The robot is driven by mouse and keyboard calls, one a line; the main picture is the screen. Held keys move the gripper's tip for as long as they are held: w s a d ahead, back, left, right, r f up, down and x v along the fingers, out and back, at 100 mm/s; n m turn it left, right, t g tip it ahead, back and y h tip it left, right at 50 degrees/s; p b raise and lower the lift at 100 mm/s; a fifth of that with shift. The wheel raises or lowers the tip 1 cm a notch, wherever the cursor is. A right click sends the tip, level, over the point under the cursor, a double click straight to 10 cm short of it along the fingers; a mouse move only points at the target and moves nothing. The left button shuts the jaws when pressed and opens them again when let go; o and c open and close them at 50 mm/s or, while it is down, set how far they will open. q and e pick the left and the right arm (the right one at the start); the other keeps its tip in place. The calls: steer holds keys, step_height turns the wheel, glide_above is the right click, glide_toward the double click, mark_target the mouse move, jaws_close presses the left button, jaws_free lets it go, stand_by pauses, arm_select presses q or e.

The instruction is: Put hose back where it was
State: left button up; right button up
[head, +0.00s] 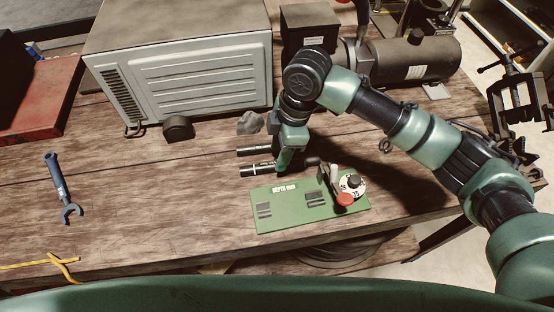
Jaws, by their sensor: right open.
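My right gripper (240,161) is low over the workbench, its two dark fingers pointing left. They are apart with only bare wood visible between them, so it is open and empty. The green control panel (285,207) lies just in front of it, with a dial (352,185) and a red knob (344,199). A dark coil (335,252), possibly hose, shows partly below the bench's front edge. No hose is clearly seen on the bench top. My left gripper is not in view.
A grey metal housing (195,85) stands at the back, with a dark motor-like cylinder (415,60) to its right. A blue wrench (62,188) and a yellow cord (62,264) lie left. A red box (40,100) is far left. The bench's middle left is clear.

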step_height(320, 180, up, 8)
steer(key=d+b, duration=0.1)
steer(key=shift+w+d, duration=0.15)
steer(key=shift+d, duration=0.2)
